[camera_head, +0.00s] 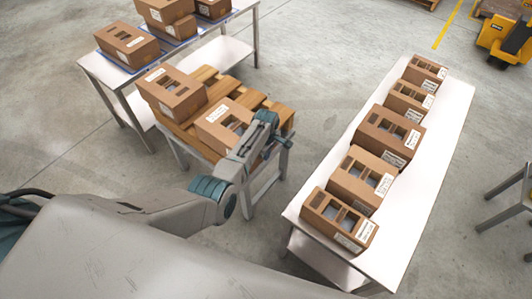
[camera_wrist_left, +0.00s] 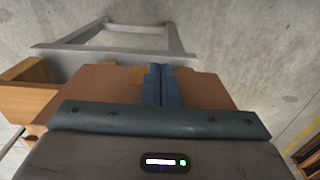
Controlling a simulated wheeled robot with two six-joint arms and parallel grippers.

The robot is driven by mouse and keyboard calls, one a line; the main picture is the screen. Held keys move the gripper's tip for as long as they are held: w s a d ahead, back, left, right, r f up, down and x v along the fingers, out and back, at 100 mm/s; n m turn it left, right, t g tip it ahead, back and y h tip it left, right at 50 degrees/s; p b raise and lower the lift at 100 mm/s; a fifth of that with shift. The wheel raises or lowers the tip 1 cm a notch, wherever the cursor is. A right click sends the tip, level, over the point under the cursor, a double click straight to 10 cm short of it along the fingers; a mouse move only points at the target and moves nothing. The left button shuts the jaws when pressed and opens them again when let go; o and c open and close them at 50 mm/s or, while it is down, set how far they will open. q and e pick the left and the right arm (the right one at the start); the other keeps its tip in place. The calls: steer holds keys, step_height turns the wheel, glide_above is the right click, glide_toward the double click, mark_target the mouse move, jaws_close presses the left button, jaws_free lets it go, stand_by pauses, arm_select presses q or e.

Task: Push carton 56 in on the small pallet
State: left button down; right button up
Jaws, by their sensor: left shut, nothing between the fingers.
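The small wooden pallet (camera_head: 279,107) rests on a grey metal stand. Two brown cartons are on it: one at the back left (camera_head: 172,91) and one nearer my arm (camera_head: 217,128). Their labels are too small to read, so I cannot tell which is carton 56. My left gripper (camera_head: 267,119) is at the right side of the nearer carton and partly covers it. In the left wrist view its fingers (camera_wrist_left: 160,68) are shut and empty, in front of a brown carton face (camera_wrist_left: 208,87); whether they touch it I cannot tell. My right gripper is out of view.
A long white table (camera_head: 437,127) at the right holds a row of several open-windowed cartons. Another table (camera_head: 93,62) at the back left holds more cartons on blue mats. A yellow pallet truck (camera_head: 505,38) stands far right. Bare floor lies between the stand and the right table.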

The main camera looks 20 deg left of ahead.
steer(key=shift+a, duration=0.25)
arm_select(q)
steer(key=a, duration=0.2)
steer(key=w+a+b, duration=0.1)
steer(key=w+a, duration=0.1)
steer(key=a, duration=0.1)
steer(key=shift+a, duration=0.3)
steer(key=shift+w+a, duration=0.1)
steer(key=shift+a, duration=0.1)
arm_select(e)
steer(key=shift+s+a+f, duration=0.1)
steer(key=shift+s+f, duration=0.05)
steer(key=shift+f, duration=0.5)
